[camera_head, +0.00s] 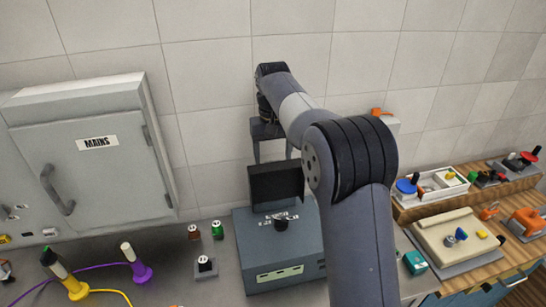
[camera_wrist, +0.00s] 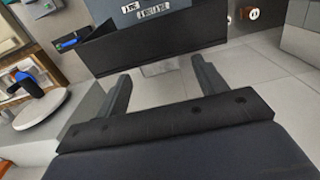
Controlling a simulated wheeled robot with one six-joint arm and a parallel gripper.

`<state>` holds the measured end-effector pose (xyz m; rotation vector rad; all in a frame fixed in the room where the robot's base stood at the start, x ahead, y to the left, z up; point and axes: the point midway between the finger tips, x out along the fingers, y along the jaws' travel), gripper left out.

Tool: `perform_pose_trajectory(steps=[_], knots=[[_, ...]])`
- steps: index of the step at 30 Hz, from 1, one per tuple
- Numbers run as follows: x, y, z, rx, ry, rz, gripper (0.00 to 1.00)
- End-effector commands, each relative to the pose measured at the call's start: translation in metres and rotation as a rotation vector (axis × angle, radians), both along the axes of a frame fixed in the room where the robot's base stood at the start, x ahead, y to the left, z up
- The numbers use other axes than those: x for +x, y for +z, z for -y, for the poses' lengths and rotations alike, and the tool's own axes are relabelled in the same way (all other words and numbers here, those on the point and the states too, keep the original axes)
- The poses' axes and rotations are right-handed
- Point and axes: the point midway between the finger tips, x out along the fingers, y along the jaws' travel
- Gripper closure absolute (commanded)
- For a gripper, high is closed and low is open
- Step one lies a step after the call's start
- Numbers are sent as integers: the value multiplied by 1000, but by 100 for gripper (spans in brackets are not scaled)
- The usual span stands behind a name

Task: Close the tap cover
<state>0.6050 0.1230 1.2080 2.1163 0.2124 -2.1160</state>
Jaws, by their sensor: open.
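A blue-grey box (camera_head: 280,255) stands on the counter in the head view, with small labels and a dark knob (camera_head: 281,221) on its top. A dark flat panel (camera_head: 272,184), which looks like the tap cover, stands raised at the box's back edge. My gripper (camera_head: 271,143) is open, pointing down just behind and above this panel. In the wrist view, the two fingers of my gripper (camera_wrist: 160,74) are spread and empty. The dark panel (camera_wrist: 150,45) lies just beyond the fingertips; contact cannot be told. Part of the box's right side is hidden by my arm.
A grey MAINS cabinet (camera_head: 90,165) stands at the left, with yellow and purple plugs (camera_head: 140,270) before it. Small red and green pieces (camera_head: 217,230) sit left of the box. Trays and a beige device (camera_head: 458,240) fill the right side. A tiled wall rises behind.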

Motion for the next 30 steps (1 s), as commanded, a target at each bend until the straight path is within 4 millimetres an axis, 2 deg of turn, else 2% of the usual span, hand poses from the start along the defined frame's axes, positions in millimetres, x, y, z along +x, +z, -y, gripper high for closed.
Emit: perform_pose_trajectory(steps=[6, 14, 30], knots=[[0, -16, 0, 0, 0, -1, 33], [0, -17, 0, 0, 0, 0, 33], [0, -17, 0, 0, 0, 0, 75]])
